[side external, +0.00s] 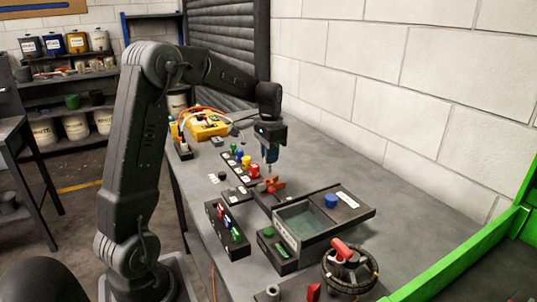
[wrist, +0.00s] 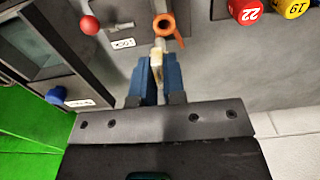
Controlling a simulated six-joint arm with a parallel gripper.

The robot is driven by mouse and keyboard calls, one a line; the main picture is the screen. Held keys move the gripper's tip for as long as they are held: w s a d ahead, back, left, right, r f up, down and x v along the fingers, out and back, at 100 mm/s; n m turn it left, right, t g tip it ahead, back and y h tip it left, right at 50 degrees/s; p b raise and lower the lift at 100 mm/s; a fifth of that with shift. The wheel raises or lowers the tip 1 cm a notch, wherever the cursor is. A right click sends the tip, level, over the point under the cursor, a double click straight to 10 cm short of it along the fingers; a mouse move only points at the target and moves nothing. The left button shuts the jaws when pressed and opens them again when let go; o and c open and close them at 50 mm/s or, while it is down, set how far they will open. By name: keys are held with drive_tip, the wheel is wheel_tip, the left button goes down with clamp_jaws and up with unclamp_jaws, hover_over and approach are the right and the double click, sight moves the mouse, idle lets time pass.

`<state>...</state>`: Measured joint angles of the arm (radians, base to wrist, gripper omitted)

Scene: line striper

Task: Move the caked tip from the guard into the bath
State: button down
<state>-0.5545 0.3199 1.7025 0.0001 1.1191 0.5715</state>
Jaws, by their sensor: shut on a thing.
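My gripper (wrist: 156,75) points down with its blue fingers shut on the caked tip (wrist: 157,66), a small pale, yellowish piece. In the wrist view the tip's far end is close to the orange guard (wrist: 168,28); I cannot tell whether they touch. In the side view my gripper (side external: 270,160) is just above the orange guard (side external: 272,185), and the tip is too small to make out. The bath (side external: 303,222), an open grey-green basin, is in front of the guard. The bath also shows at the left of the wrist view (wrist: 40,45).
A dark panel with a blue knob (side external: 330,201) adjoins the bath. A red ball knob (wrist: 90,25) stands near the guard. Numbered colored caps, including a red one (wrist: 245,10), are close by. A block with colored pieces (side external: 228,228) and a wheel-like part (side external: 350,270) lie nearer the camera.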

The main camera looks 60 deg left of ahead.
drive_tip(key=s+d+r+m, duration=0.15)
drive_tip(key=d+m, duration=0.45)
drive_tip(key=d, duration=1.2)
drive_tip(key=shift+f, duration=2.75)
drive_tip(key=shift+f, duration=2.05)
drive_tip(key=c, duration=1.1)
unclamp_jaws()
drive_tip(key=shift+w+a, duration=0.1)
drive_tip(key=shift+c, duration=0.7)
drive_tip(key=shift+r, duration=0.1)
